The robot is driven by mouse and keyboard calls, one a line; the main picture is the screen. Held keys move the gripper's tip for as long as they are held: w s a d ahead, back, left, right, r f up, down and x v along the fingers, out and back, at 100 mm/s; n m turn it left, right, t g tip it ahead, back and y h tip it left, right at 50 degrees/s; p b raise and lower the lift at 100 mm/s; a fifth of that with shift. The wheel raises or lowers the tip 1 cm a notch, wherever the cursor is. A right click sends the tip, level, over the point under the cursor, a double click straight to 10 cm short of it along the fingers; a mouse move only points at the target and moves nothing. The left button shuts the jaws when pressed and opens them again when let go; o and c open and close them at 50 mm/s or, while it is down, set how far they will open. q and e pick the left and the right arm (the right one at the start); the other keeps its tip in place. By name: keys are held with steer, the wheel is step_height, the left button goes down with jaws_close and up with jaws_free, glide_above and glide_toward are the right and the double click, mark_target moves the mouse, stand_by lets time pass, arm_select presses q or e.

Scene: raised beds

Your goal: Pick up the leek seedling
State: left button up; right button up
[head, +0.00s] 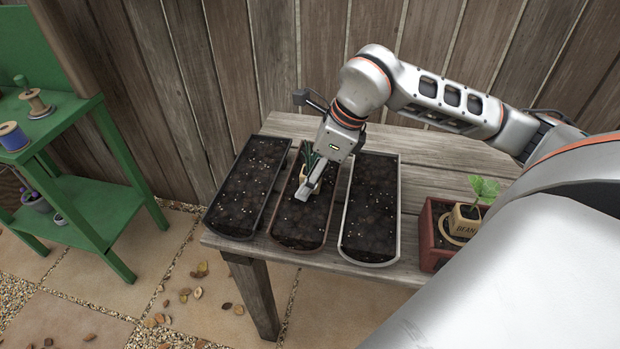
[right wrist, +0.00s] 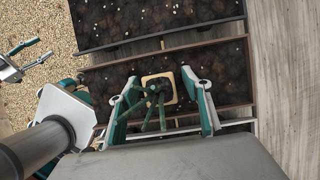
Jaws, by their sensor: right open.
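The leek seedling, dark green strap leaves in a small square tan pot, stands on the soil of the middle brown trough (head: 298,245). In the right wrist view the seedling (right wrist: 158,89) lies between the fingers of my right gripper (right wrist: 160,82), with a visible gap on each side of the pot. In the head view my right gripper (head: 309,190) reaches down over the trough and partly hides the seedling (head: 308,160). The right gripper is open. My left gripper (right wrist: 40,50) shows small at the left of the right wrist view, fingers apart and empty.
A dark trough (head: 246,190) and a pale grey trough (head: 372,210) flank the middle one on the wooden table (head: 430,150). A red box (head: 430,235) with a bean plant pot (head: 464,220) stands right. A green shelf (head: 60,130) with twine spools stands left.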

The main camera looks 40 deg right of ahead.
steer(key=c, duration=1.2)
steer(key=shift+r, duration=0.1)
